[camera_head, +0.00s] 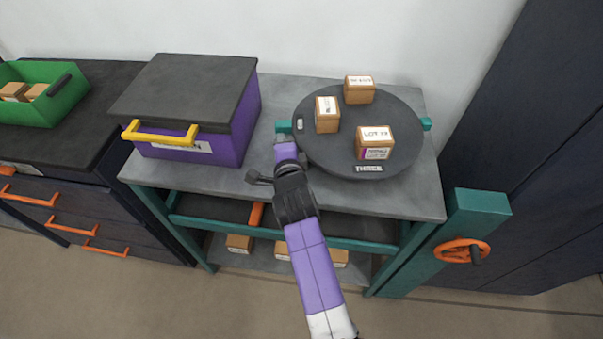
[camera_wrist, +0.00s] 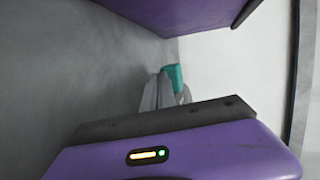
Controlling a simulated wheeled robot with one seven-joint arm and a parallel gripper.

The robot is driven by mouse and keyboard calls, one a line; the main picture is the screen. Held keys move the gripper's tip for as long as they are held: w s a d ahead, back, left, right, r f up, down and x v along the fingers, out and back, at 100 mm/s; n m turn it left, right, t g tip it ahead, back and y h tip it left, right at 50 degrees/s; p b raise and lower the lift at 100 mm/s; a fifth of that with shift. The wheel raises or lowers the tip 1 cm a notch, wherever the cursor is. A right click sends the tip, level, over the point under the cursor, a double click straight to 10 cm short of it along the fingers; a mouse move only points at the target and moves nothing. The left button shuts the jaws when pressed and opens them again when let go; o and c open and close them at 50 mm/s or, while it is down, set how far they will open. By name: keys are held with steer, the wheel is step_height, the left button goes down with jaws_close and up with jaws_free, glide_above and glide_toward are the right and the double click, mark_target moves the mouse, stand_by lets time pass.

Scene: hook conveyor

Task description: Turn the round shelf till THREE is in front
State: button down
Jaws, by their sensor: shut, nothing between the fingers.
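The round shelf (camera_head: 408,140) is a dark grey disc on the grey table. Its THREE label (camera_head: 369,168) sits on the near rim, facing the front, slightly right of the disc's middle. A teal peg (camera_head: 283,126) sticks out at the disc's left edge and another teal peg (camera_head: 426,124) at its right edge. My gripper (camera_head: 285,143) is shut and empty, just on the near side of the left peg. In the wrist view, the grey fingertips (camera_wrist: 163,93) are close to a teal piece (camera_wrist: 175,75); I cannot tell whether they touch.
Several small cardboard boxes stand on the disc, among them a LOT-labelled box (camera_head: 374,143) near the front. A purple bin (camera_head: 190,145) with a dark lid and yellow handle stands left of my gripper. An orange crank (camera_head: 462,251) is at the right. A wall rises behind.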

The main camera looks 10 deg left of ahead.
mark_target(280, 131)
steer(key=shift+w+a+f+m+t+h+b, duration=0.1)
steer(key=shift+w+a+m+h+b, duration=0.3)
steer(key=shift+b, duration=0.95)
steer(key=shift+w+a+f+m+t+h+b, duration=0.15)
steer(key=shift+w+h+b, duration=0.3)
steer(key=shift+b, duration=0.9)
steer(key=shift+w+a+f+m+t+h+b, duration=0.1)
steer(key=shift+w+m+h+b, duration=0.15)
steer(key=shift+w+b, duration=0.75)
steer(key=b, duration=0.3)
steer(key=shift+r+m, duration=0.15)
steer(key=shift+m, duration=0.15)
steer(key=shift+w+r+h+b, duration=0.1)
steer(key=shift+r+h+b, duration=0.05)
steer(key=shift+h+b, duration=0.25)
steer(key=shift+w+r, duration=0.1)
steer(key=shift+r, duration=0.2)
steer(key=shift+f, duration=0.1)
